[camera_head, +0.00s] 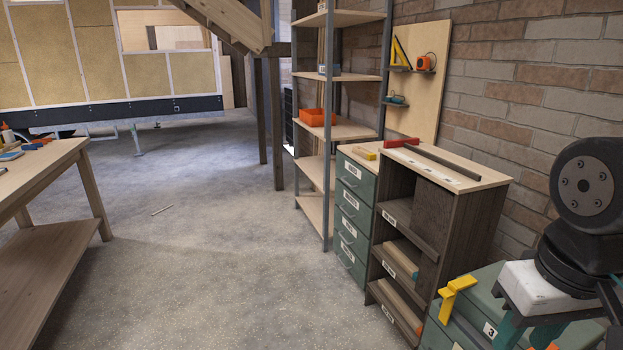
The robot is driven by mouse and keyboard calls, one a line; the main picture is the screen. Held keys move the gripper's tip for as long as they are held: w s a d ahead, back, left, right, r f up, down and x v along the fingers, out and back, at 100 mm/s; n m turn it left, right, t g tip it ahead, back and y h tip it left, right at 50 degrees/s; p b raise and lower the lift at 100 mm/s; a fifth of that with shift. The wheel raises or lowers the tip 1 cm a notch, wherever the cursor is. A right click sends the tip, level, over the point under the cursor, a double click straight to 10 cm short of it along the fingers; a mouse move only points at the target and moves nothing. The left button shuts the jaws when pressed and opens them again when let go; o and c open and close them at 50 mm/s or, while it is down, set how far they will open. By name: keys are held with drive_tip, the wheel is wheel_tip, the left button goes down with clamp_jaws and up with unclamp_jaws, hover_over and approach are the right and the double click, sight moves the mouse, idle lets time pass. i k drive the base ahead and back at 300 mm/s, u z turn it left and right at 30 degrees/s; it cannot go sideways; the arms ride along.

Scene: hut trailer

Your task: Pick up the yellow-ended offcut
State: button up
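A short block with a yellow end (364,153) lies on the wooden top of the green drawer unit, right of the metal shelving. It is small in this view, and I take it for the yellow-ended offcut. My gripper (505,317) is at the lower right, partly cut off by the frame edge, above the nearer green drawers. Its yellow-tipped fingers appear apart, with nothing seen between them. It is well to the right of the block and nearer to me, not touching it.
A teal-ended offcut (402,262) sits in the rack below. The floor (215,255) is mostly clear; a workbench (45,168) is far left.

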sight(367, 154)
drive_tip(key=u, duration=0.4)
drive_tip(key=i, duration=3.8)
drive_tip(key=z, duration=0.35)
drive_tip(key=i, duration=0.45)
drive_tip(key=z, duration=0.2)
